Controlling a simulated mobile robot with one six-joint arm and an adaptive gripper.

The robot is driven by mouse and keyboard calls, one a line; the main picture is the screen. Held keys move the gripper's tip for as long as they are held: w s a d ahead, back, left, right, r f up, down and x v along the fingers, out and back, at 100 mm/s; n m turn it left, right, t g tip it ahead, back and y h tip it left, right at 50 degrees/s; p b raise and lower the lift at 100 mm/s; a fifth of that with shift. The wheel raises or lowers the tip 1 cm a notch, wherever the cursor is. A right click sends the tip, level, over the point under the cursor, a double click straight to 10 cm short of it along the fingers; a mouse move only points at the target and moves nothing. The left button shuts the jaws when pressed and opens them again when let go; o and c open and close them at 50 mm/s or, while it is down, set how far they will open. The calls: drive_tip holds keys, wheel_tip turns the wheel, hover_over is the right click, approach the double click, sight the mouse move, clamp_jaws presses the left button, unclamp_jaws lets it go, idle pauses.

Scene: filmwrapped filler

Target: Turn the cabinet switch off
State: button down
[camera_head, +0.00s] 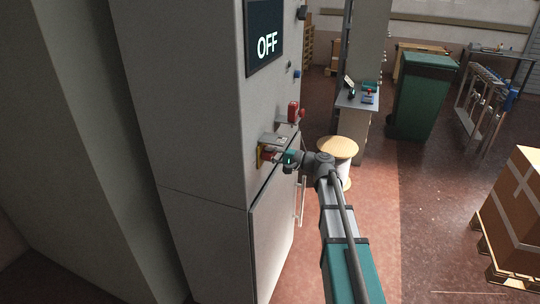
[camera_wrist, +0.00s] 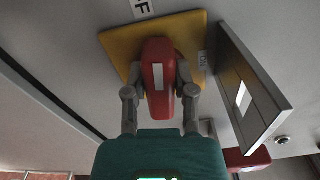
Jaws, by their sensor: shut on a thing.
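The grey cabinet (camera_head: 185,100) fills the left of the head view, and its screen (camera_head: 266,38) reads OFF. Its switch has a red handle (camera_wrist: 158,70) with a white stripe on a yellow plate (camera_wrist: 116,42). In the wrist view the stripe runs up and down, in line with a partly cut label ending in F (camera_wrist: 142,8); an ON label (camera_wrist: 203,61) is at the plate's right. My gripper (camera_wrist: 160,80) is shut on the red handle, one finger on each side. In the head view my gripper (camera_head: 275,157) partly hides the switch.
A grey hinged cover (camera_wrist: 250,85) stands out just right of the switch. Another red fitting (camera_head: 293,111) is farther along the cabinet face. A door handle (camera_head: 301,200) projects below. A round-topped spool (camera_head: 338,147) stands behind my arm.

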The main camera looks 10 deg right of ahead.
drive_tip(key=shift+f+n, duration=0.1)
drive_tip(key=shift+n, duration=0.9)
drive_tip(key=shift+s, duration=0.1)
drive_tip(key=shift+c, duration=2.2)
unclamp_jaws()
drive_tip(key=shift+d, duration=0.1)
drive_tip(key=v, duration=1.1)
drive_tip(key=shift+s+d, duration=0.25)
drive_tip(key=shift+d, duration=0.1)
